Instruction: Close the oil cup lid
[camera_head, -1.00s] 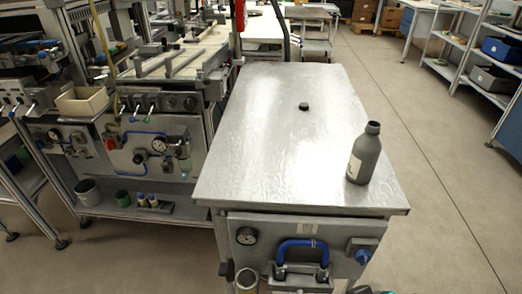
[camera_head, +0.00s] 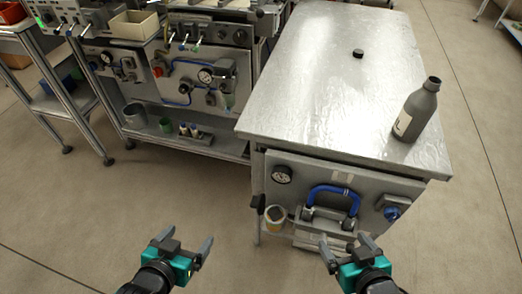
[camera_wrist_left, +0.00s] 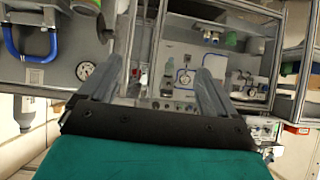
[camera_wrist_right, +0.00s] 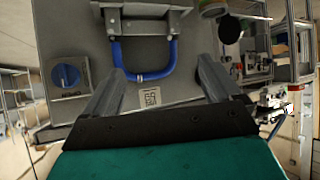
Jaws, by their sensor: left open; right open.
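The oil cup (camera_head: 275,217) is a small pale cup with yellowish content, low on the front of the metal cabinet. A dark piece (camera_head: 258,203), seemingly its lid, stands up at the cup's left side, and the cup mouth looks uncovered. In the right wrist view a dark round disc (camera_wrist_right: 229,28), probably this lid, shows at the top. My left gripper (camera_head: 184,243) is open and empty, left of the cup and apart from it. My right gripper (camera_head: 347,243) is open and empty, right of the cup, in front of the cabinet's lower part.
The cabinet front also has a blue handle (camera_head: 333,194), a gauge (camera_head: 281,174) and a blue knob (camera_head: 391,213). A grey bottle (camera_head: 416,112) and a small black cap (camera_head: 358,53) stand on its top. A workbench with gauges (camera_head: 206,75) stands at left. The floor before it is clear.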

